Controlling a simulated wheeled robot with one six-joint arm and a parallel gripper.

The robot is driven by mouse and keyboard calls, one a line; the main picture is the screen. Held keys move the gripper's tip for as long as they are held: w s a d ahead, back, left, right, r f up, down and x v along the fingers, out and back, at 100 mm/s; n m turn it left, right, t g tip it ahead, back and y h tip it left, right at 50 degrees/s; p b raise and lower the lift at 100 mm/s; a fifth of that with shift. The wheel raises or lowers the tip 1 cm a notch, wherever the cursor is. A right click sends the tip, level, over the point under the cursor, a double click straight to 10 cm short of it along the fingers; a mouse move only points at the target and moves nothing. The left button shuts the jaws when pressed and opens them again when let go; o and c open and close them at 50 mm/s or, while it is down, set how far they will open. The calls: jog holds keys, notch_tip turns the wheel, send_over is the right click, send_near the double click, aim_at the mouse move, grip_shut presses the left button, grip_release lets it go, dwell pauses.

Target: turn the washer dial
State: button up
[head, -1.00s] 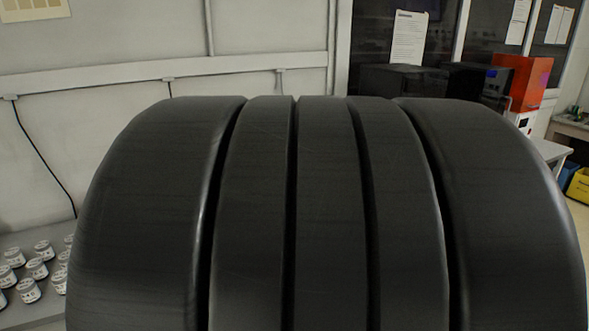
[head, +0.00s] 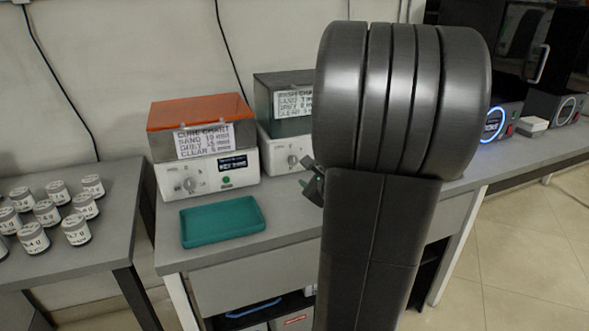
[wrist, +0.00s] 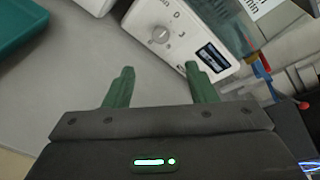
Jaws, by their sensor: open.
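The washer (head: 271,153) is the white box with a dark grey-green lid and a wash chart on the bench. Its right side is hidden behind my arm in the head view. Its round grey dial (head: 293,160) has a pointer ridge. In the wrist view the dial (wrist: 160,34) is on a white front panel, left of a dark display, beyond my fingertips. My gripper (wrist: 160,70) has two green fingers spread apart, with nothing between them and not touching the dial. In the head view my gripper (head: 310,186) is small and partly hidden, in front of the washer.
The orange-lidded cure box (head: 205,180), with a similar dial, stands left of the washer. A teal tray (head: 222,221) lies in front of it. Several labelled jars (head: 47,213) stand on the left table. Machines with lit rings (head: 493,124) stand at right.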

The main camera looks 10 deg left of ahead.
aim_at(294, 162)
jog(key=x, duration=1.3)
jog(key=shift+w+a+b, duration=0.2)
jog(key=shift+w+b, duration=0.1)
jog(key=c, duration=1)
